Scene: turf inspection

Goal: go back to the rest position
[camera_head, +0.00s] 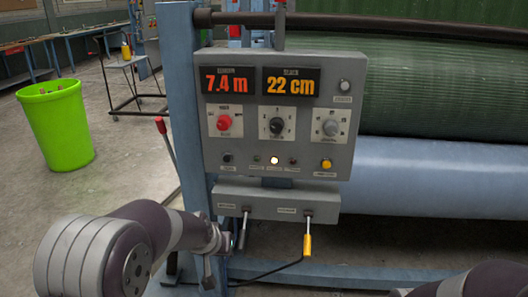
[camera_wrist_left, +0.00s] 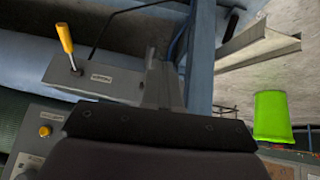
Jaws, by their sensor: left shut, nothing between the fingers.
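My left arm comes in from the lower left in the head view. Its left gripper (camera_head: 208,278) is low, in front of the blue post and left of the lever box (camera_head: 265,203). In the left wrist view the gripper fingers (camera_wrist_left: 156,62) are together with nothing between them, apart from the lever box (camera_wrist_left: 100,80). The yellow-handled lever (camera_head: 307,243) hangs down from the box, and it also shows in the left wrist view (camera_wrist_left: 66,40). A second, dark lever (camera_head: 242,230) is to its left. Part of my right arm shows at the lower right; its gripper is out of view.
A grey control panel (camera_head: 280,118) reads 7.4 m and 22 cm, with one lit white lamp (camera_head: 274,160). Green turf roll (camera_head: 440,95) and a blue roller (camera_head: 430,180) are behind. A green bin (camera_head: 55,125) stands left on open floor. A red-tipped lever (camera_head: 162,130) rises beside the post.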

